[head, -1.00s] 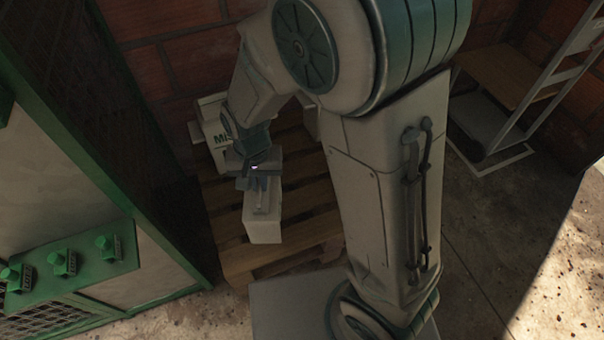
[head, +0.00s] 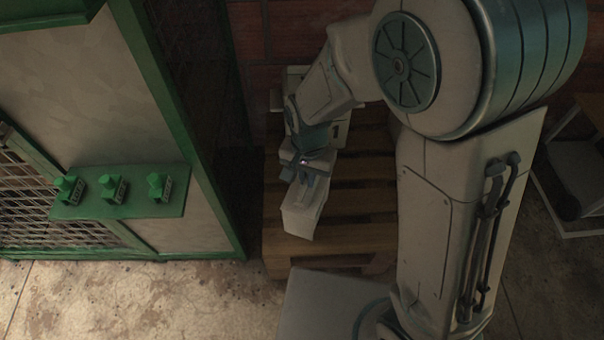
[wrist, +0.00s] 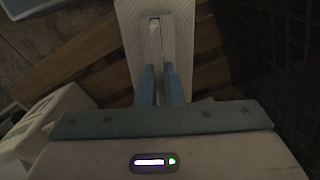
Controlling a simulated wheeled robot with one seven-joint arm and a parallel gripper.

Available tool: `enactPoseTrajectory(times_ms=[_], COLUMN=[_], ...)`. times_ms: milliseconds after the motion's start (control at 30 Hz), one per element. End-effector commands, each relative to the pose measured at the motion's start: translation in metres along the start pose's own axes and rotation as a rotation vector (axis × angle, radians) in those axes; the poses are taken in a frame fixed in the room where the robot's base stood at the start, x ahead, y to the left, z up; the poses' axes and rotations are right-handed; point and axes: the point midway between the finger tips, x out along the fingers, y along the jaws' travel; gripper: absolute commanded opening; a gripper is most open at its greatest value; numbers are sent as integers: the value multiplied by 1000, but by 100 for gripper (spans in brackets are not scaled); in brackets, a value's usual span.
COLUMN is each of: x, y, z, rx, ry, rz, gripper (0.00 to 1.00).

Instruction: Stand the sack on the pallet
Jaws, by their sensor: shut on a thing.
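A pale, box-shaped sack (head: 303,210) is over the front left part of the wooden pallet (head: 345,223), and it looks slightly tilted in the head view. My gripper (head: 304,170) is shut on the sack's upper part. In the wrist view, my gripper's two blue fingers (wrist: 160,85) pinch a raised strip on the sack (wrist: 181,45). The sack's underside is hidden, so I cannot tell whether it touches the pallet slats.
Other pale sacks (wrist: 45,125) stand at the back of the pallet, partly hidden by my arm in the head view. A green-framed cage with a button panel (head: 125,190) borders the pallet's left. Brick wall (head: 300,35) lies behind. Pallet slats right of the held sack look bare.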

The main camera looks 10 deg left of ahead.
Motion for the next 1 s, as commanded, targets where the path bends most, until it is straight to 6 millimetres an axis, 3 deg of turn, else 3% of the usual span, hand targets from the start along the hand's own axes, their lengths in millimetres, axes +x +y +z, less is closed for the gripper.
enactPoseTrajectory(times_ms=[200, 400, 567, 800, 1000], x=[30, 40, 46, 78, 80], y=[-27, -41, -43, -43, -43], z=[-36, -53, -55, -55, -55], rx=[3, 3, 3, 2, 2], ry=[1, 2, 1, 1, 2], rz=[0, -2, -1, -1, -2], gripper=[0, 0, 0, 0, 0])
